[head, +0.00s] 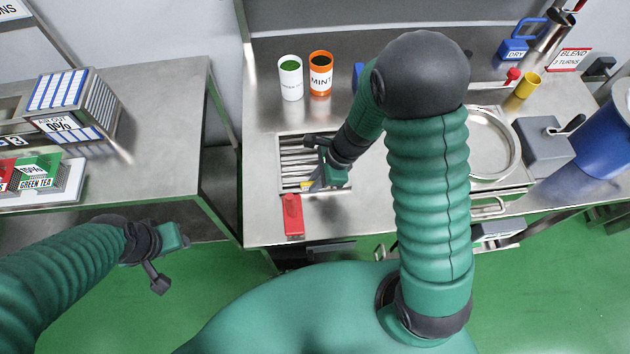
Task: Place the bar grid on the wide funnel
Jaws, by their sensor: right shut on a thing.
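The bar grid (297,160) is a set of parallel metal bars in a rectangular metal frame on the steel table. My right gripper (314,168) reaches down at its right side and is shut on it; the grip is partly hidden by the gripper itself. A red handle-like part (293,215) lies in front of the frame, with a small yellow piece beside the fingers. I cannot clearly make out the wide funnel; it may be under the bars. My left gripper (172,262) hangs over the floor gap at left, holding nothing I can see.
A white cup (290,80) and an orange MINT cup (320,75) stand behind the grid. My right arm hides the table's middle. A rack (97,100) stands on the left table.

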